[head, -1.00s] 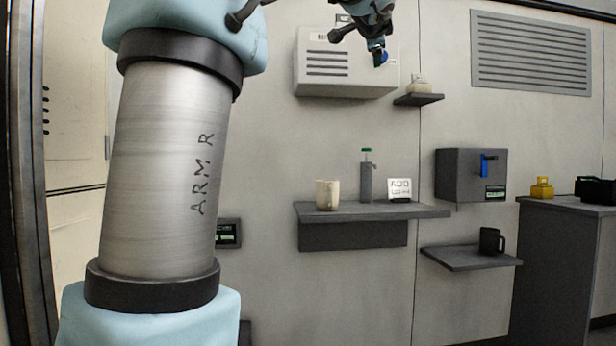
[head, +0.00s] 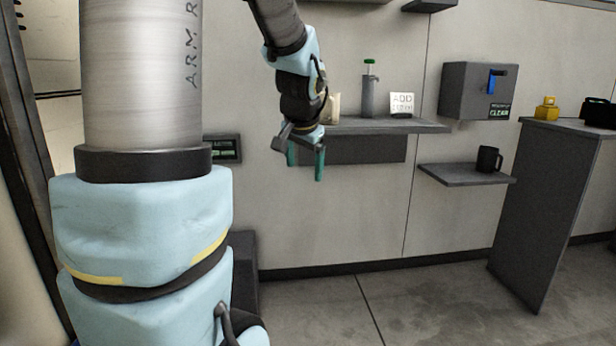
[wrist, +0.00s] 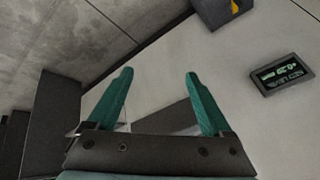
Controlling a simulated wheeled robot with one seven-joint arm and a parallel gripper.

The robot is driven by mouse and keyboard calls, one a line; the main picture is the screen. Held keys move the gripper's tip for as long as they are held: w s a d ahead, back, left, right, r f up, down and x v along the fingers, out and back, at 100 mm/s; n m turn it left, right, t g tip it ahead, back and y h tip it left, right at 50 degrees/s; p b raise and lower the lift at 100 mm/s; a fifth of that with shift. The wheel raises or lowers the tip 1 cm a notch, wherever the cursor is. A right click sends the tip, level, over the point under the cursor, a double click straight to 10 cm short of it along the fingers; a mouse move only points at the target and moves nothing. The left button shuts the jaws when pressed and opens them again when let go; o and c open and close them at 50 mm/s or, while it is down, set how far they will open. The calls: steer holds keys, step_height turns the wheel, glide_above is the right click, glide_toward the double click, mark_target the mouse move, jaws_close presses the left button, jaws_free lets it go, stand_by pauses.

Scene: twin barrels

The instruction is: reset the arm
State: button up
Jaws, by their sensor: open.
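My gripper (head: 305,160) hangs below my arm in the head view, in front of the wall and the left end of the middle shelf. Its two teal fingers point downward and stand apart with nothing between them. In the wrist view the fingers (wrist: 158,88) are also spread and empty, with wall and floor beyond them. My wrist partly hides a cream mug (head: 334,108) on the shelf.
The middle shelf (head: 425,127) holds a green-topped dispenser (head: 369,90) and a small sign (head: 402,103). A dark mug (head: 489,160) stands on a lower shelf (head: 455,175). A grey box (head: 466,85) is on the wall. A counter (head: 560,190) stands right. The floor (head: 400,290) ahead is clear.

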steer(key=s+a+f+n+g+p, duration=0.1)
steer(key=s+a+f+n+g, duration=0.15)
steer(key=s+f, duration=0.5)
steer(key=s+a+f+n+g+p, duration=0.1)
steer(key=s+a+f+n+g, duration=0.2)
steer(key=s, duration=0.7)
step_height(320, 180, up, 28)
steer(key=p, duration=2.9)
steer(key=shift+w+a+t, duration=0.15)
steer(key=shift+w+t, duration=0.2)
